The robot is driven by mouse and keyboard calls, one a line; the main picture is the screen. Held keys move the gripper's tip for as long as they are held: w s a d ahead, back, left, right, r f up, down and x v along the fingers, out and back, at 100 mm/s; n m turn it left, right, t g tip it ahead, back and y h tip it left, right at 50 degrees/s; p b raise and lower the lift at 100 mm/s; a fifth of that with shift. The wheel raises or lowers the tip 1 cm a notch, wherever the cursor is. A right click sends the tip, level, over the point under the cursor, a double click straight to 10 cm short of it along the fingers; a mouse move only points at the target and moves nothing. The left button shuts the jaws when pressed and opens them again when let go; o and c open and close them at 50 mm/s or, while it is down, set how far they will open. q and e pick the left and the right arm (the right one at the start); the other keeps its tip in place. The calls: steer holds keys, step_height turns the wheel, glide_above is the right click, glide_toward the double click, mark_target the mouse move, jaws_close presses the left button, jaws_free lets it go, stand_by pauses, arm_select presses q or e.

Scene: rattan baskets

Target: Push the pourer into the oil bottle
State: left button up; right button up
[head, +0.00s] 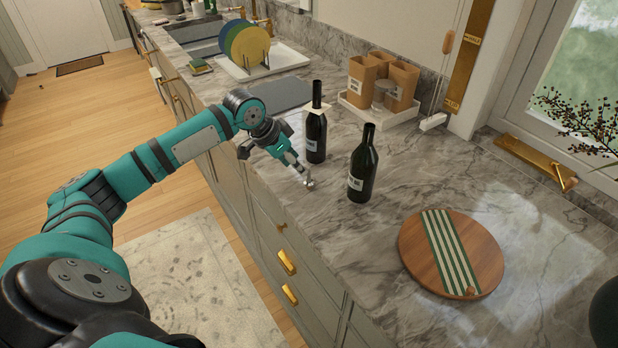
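Two dark glass bottles with pale labels stand upright on the marble counter. The nearer bottle (362,170) shows a dark open-looking neck. The farther bottle (316,138) has a white collar around its neck. A small shiny metal piece (309,183), which looks like the pourer, is at the tips of my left gripper (301,174), low over the counter and left of the nearer bottle. The fingers look close together, but I cannot tell whether they grip the piece or only touch it. My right gripper is not in view.
A white tray (352,108) with brown containers stands behind the bottles. A plate rack (262,66) is farther back. Counter between bottles and board is clear.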

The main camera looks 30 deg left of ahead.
mark_target(309, 182)
arm_select(q)
steer(key=x, duration=0.2)
steer(key=shift+w+d+f, duration=0.1)
steer(key=shift+w+f, duration=0.15)
steer(key=shift+f, duration=0.05)
steer(key=shift+w+f, duration=0.15)
steer(key=shift+f, duration=0.2)
steer(key=shift+d, duration=0.1)
steer(key=shift+w+f+p, duration=0.1)
steer(key=shift+f+p, duration=0.05)
steer(key=shift+p, duration=0.25)
steer(key=p+x, duration=0.1)
steer(key=x, duration=0.4)
steer(key=shift+p, duration=0.35)
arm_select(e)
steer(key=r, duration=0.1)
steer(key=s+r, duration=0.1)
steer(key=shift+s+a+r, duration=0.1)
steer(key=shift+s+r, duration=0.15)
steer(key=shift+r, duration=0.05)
arm_select(q)
steer(key=shift+c, duration=0.3)
steer(key=c, duration=0.7)
